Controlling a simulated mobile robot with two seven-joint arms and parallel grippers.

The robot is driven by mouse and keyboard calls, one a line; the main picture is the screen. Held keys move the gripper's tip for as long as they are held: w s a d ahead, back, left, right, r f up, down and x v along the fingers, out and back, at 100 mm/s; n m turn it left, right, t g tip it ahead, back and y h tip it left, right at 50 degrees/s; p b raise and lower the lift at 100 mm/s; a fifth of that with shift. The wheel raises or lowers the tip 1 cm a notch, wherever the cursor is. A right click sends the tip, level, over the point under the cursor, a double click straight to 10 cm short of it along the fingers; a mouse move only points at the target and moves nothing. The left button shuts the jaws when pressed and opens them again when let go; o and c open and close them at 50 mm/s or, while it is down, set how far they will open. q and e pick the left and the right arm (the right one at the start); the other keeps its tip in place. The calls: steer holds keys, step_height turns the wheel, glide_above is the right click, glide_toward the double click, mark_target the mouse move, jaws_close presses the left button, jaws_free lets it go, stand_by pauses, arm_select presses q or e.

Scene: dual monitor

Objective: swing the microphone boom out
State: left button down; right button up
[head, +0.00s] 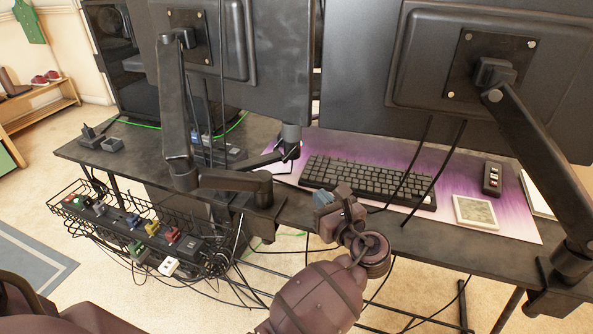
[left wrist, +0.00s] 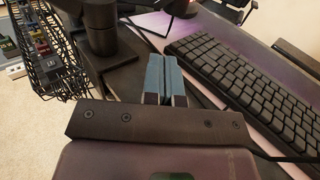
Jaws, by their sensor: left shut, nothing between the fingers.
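A dark upright cylinder with a greyish top (head: 291,135), which looks like the microphone, stands beside the lower edge of the left monitor. A short dark arm (head: 262,161) runs left from it, low over the desk; this looks like the boom, though the left monitor's arm partly hides where it is mounted. My left gripper (head: 325,197) is shut and empty at the desk's near edge, in front of the keyboard and below right of the cylinder, apart from it. In the left wrist view its blue-grey fingertips (left wrist: 165,79) are together over the dark desk edge. My right gripper is out of view.
Two monitors, left (head: 275,60) and right (head: 410,60), hang on jointed arms (head: 174,110) clamped to the desk. A keyboard (head: 370,180) lies on a purple mat (head: 500,212). Loose cables hang down. A wire basket (head: 105,235) of plugs hangs at the left edge.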

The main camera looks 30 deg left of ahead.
mark_target(287, 160)
arm_select(q)
steer(key=shift+w+a, duration=0.1)
steer(key=shift+a, duration=0.2)
steer(key=b+x, duration=0.3)
steer(key=x, duration=0.8)
steer(key=shift+w+a+f, duration=0.15)
steer(key=shift+a+f, duration=0.05)
steer(key=shift+a, duration=0.15)
steer(key=shift+w+a+r+b, duration=0.1)
steer(key=shift+w+a+b, duration=0.2)
steer(key=shift+a, duration=0.25)
steer(key=shift+w+a+r, duration=0.1)
steer(key=shift+a+r, duration=0.05)
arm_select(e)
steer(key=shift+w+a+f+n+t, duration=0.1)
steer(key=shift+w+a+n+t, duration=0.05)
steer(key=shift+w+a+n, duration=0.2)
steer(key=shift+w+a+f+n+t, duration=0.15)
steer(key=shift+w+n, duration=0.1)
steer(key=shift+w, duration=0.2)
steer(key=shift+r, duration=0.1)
arm_select(q)
steer(key=shift+r, duration=0.1)
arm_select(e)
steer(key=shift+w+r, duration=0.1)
